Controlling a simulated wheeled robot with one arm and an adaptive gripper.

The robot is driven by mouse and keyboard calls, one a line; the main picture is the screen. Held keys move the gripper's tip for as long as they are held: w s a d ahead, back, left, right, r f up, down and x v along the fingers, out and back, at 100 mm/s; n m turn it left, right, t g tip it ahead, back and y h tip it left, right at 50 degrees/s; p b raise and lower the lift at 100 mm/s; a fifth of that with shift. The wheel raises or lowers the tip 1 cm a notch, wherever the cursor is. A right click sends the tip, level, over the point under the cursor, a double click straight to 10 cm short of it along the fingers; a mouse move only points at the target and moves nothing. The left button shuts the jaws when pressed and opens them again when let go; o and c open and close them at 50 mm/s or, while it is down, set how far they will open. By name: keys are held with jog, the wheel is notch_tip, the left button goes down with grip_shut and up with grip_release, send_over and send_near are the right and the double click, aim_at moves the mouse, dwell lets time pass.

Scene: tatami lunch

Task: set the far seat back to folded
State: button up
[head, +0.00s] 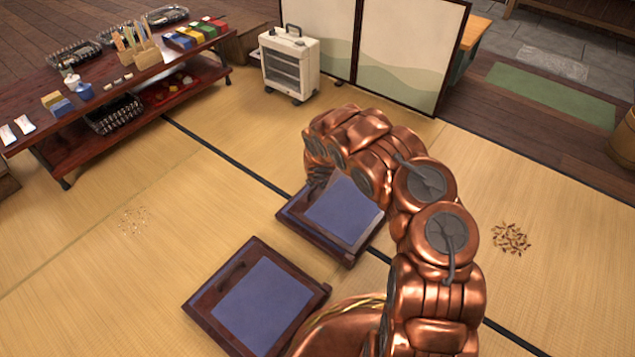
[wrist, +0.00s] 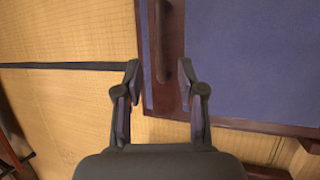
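The far seat (head: 343,212) is a dark wooden frame with a blue pad, low on the tatami in the middle of the head view. My arm covers part of its far and right side. In the wrist view its blue pad (wrist: 250,60) fills the right side, and a dark handle bar (wrist: 163,45) runs along its wooden edge. My gripper (wrist: 160,73) is open, with one finger on each side of the handle's line. I cannot tell whether either finger touches it. In the head view my gripper is mostly hidden near the seat's far left corner.
A matching near seat (head: 258,306) lies flat in front, its handle (head: 231,276) showing. A low dark table (head: 110,88) with trays and boxes stands at the left. A white heater (head: 290,65) stands before a folding screen (head: 405,55). Brown scraps (head: 511,239) lie on the right mat.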

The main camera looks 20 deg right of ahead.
jog(key=shift+v, duration=1.5)
